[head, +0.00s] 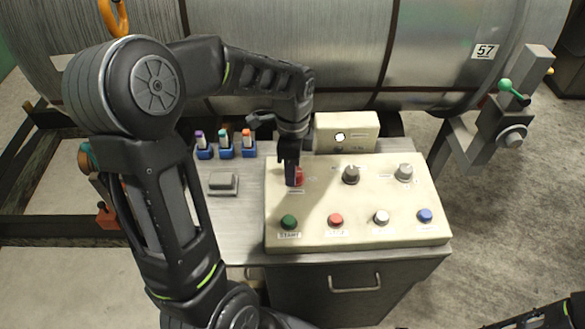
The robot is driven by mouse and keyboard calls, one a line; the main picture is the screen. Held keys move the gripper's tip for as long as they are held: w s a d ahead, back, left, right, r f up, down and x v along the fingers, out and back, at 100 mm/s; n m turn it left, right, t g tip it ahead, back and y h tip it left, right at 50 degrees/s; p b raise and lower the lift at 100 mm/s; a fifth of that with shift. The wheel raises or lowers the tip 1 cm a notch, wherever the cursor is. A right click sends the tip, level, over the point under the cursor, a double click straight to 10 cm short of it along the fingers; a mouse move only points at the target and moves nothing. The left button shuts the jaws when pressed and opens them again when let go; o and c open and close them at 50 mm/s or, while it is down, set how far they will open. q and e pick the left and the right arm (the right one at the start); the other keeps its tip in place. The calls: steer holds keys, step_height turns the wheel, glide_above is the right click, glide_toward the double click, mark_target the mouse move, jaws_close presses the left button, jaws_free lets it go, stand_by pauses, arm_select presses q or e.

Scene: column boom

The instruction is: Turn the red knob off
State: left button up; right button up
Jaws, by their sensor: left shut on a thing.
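The red knob (299,178) sits at the back left of the cream control panel (325,205). My left gripper (293,182) points down onto the knob and is shut on it. The fingers hide most of the knob, so its pointing direction cannot be told. My right arm shows only as a dark piece at the bottom right corner; its gripper cannot be seen.
A black knob (351,174) and a grey knob (404,172) stand right of the red one. Green (289,221), red (336,220), white (381,217) and blue (425,215) buttons line the front. A cream box (346,131) stands behind. A large metal cylinder (330,45) lies across the back.

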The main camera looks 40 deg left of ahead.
arm_select(q)
steer(key=shift+s+d, duration=0.1)
jaws_close()
